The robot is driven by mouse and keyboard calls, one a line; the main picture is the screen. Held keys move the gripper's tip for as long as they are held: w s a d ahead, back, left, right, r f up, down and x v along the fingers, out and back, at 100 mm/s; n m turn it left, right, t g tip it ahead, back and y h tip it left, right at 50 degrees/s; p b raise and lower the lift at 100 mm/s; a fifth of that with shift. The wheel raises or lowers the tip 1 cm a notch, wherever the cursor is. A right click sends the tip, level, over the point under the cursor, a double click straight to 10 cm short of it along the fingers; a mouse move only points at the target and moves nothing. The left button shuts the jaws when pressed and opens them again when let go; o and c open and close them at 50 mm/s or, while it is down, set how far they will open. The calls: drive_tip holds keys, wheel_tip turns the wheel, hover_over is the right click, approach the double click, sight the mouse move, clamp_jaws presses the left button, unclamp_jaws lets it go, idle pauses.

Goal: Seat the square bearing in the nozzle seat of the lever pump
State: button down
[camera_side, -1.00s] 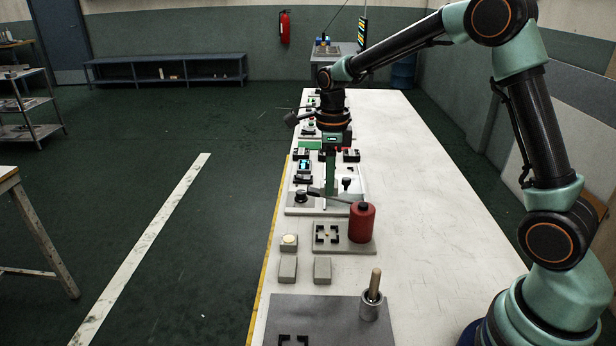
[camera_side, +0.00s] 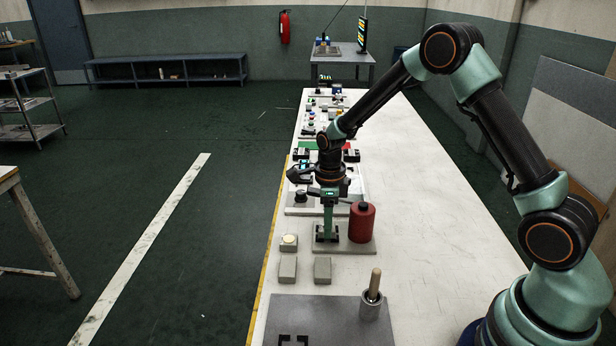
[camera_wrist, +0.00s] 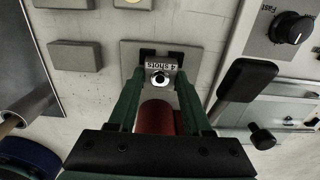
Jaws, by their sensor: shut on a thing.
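The square bearing (camera_wrist: 160,77) shows between my fingertips in the wrist view, a small grey piece with a bright ring and dark centre. My gripper (camera_side: 327,235) is shut on it, pointing down over the nozzle seat. The seat's black corner brackets (camera_wrist: 148,53) stand just beyond the bearing on the grey base plate (camera_wrist: 130,58) of the lever pump. The pump's red cylinder (camera_side: 361,222) stands right of my gripper in the side view. The fingers hide much of the seat, so I cannot tell whether the bearing is inside the brackets or just above them.
Two grey blocks (camera_side: 288,268) (camera_side: 322,269) and a block with a pale round top (camera_side: 289,242) lie nearby. A grey mat (camera_side: 320,315) and a metal cup with a wooden handle (camera_side: 370,304) are nearer. The table's right side is clear.

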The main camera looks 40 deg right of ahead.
drive_tip(key=c, duration=0.6)
unclamp_jaws()
drive_tip(key=shift+f, duration=0.1)
drive_tip(key=s+a+r+n+t, duration=0.1)
drive_tip(key=s+r+n, duration=0.3)
drive_tip(key=r, duration=0.6)
drive_tip(key=s+a+r+n+t, duration=0.1)
drive_tip(key=s+r+n, duration=0.1)
drive_tip(key=r+n, duration=0.7)
drive_tip(key=s+a+r+n+t, duration=0.1)
drive_tip(key=s+r+n+t, duration=0.2)
drive_tip(key=s+n, duration=0.7)
drive_tip(key=r+n, duration=0.1)
drive_tip(key=n, duration=0.3)
drive_tip(key=shift+s+t, duration=0.2)
drive_tip(key=shift+t, duration=0.1)
drive_tip(key=shift+a+r, duration=0.1)
